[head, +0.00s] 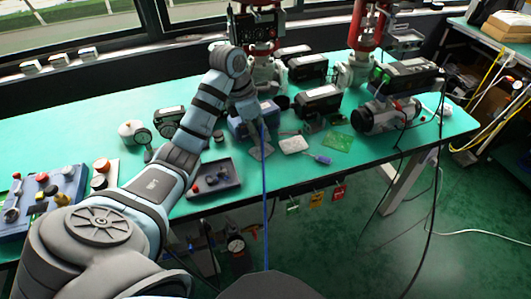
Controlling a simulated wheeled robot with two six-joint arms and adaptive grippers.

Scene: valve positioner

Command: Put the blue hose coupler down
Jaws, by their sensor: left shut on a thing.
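My left arm reaches in from the lower left over the green bench (90,130). Its gripper (252,114) is at the middle of the bench, in front of a blue-grey box (240,128). The gripper is shut on the blue hose coupler, which is small and mostly hidden at the fingertips. A thin blue hose (264,195) runs from there down past the bench's front edge. I cannot tell whether the coupler touches anything below it. My right gripper is not in view.
A dark tray of small parts (216,182) lies left of the hose. Flat plates (295,144), a blue-handled tool (321,158) and a green circuit board (337,142) lie to its right. Red valve piping (366,35) and black devices (320,100) stand behind.

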